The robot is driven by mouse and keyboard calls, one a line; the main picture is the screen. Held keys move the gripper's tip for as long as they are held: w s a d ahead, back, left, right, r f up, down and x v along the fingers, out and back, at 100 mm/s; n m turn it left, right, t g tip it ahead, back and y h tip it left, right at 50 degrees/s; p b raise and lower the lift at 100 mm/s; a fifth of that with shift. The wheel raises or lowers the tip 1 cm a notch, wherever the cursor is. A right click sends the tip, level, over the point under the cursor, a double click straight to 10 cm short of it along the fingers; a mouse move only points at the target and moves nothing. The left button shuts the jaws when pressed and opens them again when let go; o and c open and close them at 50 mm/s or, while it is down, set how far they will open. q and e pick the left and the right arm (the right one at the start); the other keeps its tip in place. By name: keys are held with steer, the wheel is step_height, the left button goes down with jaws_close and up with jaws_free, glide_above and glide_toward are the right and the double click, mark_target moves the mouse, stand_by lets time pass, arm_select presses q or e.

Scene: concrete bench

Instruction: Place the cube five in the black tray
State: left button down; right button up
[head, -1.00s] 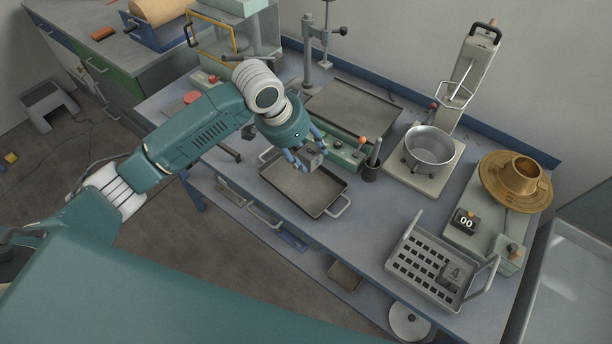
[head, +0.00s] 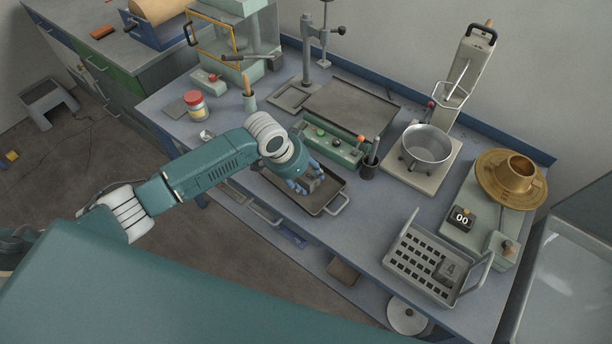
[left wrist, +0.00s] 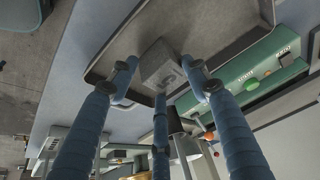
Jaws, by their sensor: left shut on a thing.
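The black tray (head: 334,190) is a shallow dark pan with wire handles at the bench's front edge. My left gripper (head: 306,187) reaches down into it, with its blue fingers low over the tray floor. In the left wrist view the gripper (left wrist: 160,82) is shut on a grey cube (left wrist: 158,62), with the tray floor (left wrist: 205,20) behind it. The cube's marking is too unclear to read there. I cannot tell whether the cube touches the floor. My right gripper is not in view.
A grey slotted basket (head: 424,262) at the right holds another dark cube (head: 449,270). Behind the tray stand a green control box (head: 333,147) and a dark pen cup (head: 369,168). A metal pot (head: 427,146) stands on a scale. Bench between tray and basket is clear.

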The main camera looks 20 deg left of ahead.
arm_select(q)
steer(key=c, duration=0.8)
jaws_free()
steer(key=shift+f, duration=0.15)
steer(key=shift+c, duration=0.2)
steer(key=shift+a+r, duration=0.1)
steer(key=shift+r, duration=0.35)
steer(key=b+v, duration=0.1)
steer(key=v, duration=1)
steer(key=shift+s+r+b, duration=0.15)
steer(key=shift+r+b, duration=0.1)
steer(key=shift+b, duration=0.05)
